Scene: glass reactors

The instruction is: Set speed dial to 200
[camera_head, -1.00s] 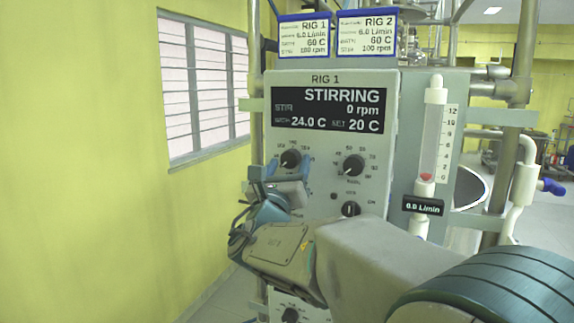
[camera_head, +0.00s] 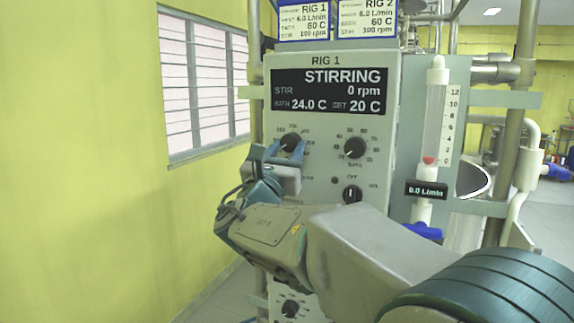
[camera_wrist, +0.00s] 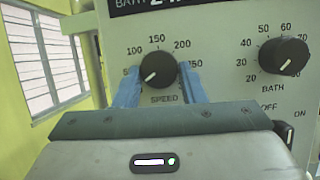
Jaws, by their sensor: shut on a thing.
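The speed dial (camera_head: 291,142) is a round black knob at the left of the RIG 1 panel (camera_head: 330,180). It also shows large in the wrist view (camera_wrist: 158,70), where its white pointer mark points to the lower left, below the low end of the printed scale. The marks 100, 150 and 200 are readable; others are partly hidden by the blue fingers. My gripper (camera_head: 286,152) has one finger on each side of the knob and is shut on it. The display (camera_head: 329,91) reads STIRRING, 0 rpm.
The bath dial (camera_head: 354,148) is close on the right, with an OFF/ON switch knob (camera_head: 352,194) below it. A flowmeter tube (camera_head: 435,125) stands right of the panel. A yellow wall with a window (camera_head: 205,85) is on the left.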

